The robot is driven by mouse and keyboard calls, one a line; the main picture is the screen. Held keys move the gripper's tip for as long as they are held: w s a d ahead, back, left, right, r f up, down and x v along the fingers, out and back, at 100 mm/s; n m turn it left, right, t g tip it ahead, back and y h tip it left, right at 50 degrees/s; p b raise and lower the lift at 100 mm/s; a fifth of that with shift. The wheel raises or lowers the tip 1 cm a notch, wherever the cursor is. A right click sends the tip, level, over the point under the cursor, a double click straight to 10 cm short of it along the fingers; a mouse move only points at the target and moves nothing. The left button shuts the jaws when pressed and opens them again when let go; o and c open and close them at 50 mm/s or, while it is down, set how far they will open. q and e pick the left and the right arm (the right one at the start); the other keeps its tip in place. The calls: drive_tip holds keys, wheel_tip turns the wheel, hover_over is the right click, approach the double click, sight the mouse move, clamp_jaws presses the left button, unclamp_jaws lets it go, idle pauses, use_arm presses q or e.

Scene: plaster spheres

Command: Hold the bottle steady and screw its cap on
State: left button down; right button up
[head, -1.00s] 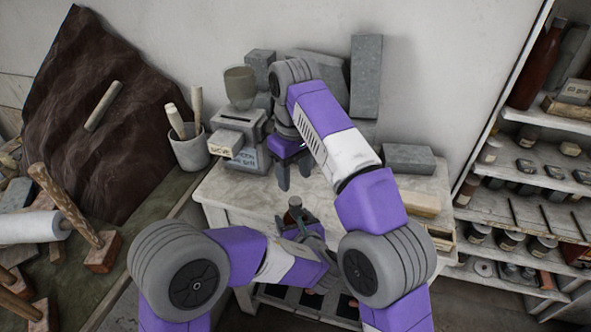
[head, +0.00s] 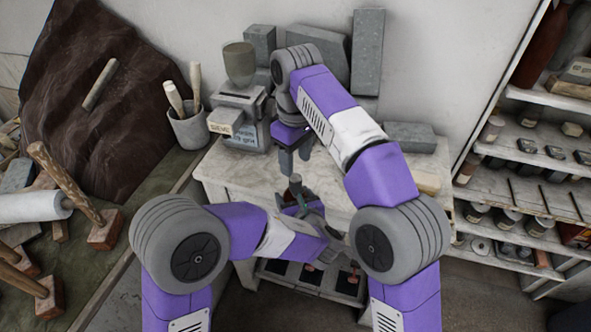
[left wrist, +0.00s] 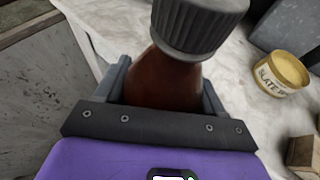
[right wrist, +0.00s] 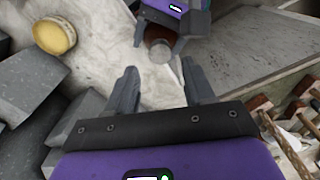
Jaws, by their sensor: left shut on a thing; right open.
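The brown bottle (left wrist: 163,82) stands between the fingers of my left gripper (left wrist: 165,88), which is shut on it. A grey ribbed cap (left wrist: 197,25) sits at the top of the bottle in the left wrist view; how far it is threaded cannot be told. In the head view the cap (head: 295,180) shows small above my left gripper (head: 301,207). My right gripper (head: 295,164) is open and empty, fingers pointing down just above the cap. In the right wrist view the cap (right wrist: 161,50) appears beyond the open fingers (right wrist: 160,73).
The bottle is at the front of a pale marble-topped table (head: 235,172). A grinder-like machine (head: 240,110), grey stone blocks (head: 367,55) and a yellow-lidded tin (left wrist: 283,70) stand around it. Shelves (head: 530,150) are at the right; a workbench with mallets (head: 104,230) is at the left.

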sight(295, 178)
drive_tip(key=shift+f, duration=2.6)
drive_tip(key=shift+c, duration=0.2)
clamp_jaws()
drive_tip(key=shift+o, duration=0.9)
unclamp_jaws()
drive_tip(key=shift+r, duration=3.75)
drive_tip(key=shift+w, duration=0.1)
